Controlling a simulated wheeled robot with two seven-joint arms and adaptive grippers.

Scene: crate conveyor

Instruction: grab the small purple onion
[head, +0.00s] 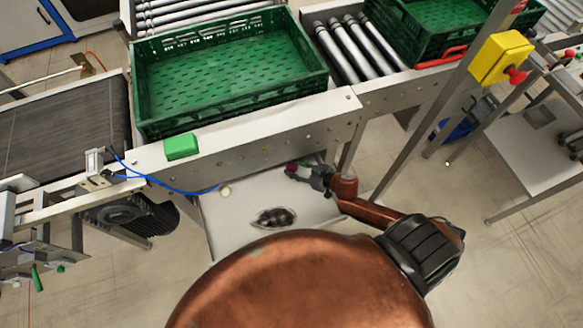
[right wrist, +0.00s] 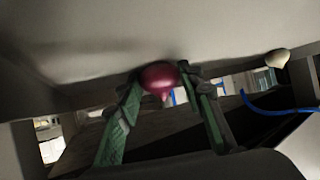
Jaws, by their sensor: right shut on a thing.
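The small purple onion (right wrist: 160,78) sits between the fingertips of my right gripper (right wrist: 165,85) in the right wrist view. In the head view the onion (head: 291,168) is a small dark red spot at the tip of my right gripper (head: 299,172), over the white tray surface (head: 225,236) below the conveyor. The right gripper is shut on the onion. The onion is close to a pale surface in the wrist view; I cannot tell whether it touches it. My left gripper is not in view.
A pale round item (head: 225,191) and a dark patterned dish-like object (head: 274,218) lie on the white surface. The metal conveyor frame (head: 250,140) stands just behind. An empty green crate (head: 230,70) and a small green block (head: 181,146) are above. A metal post (head: 425,115) rises at right.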

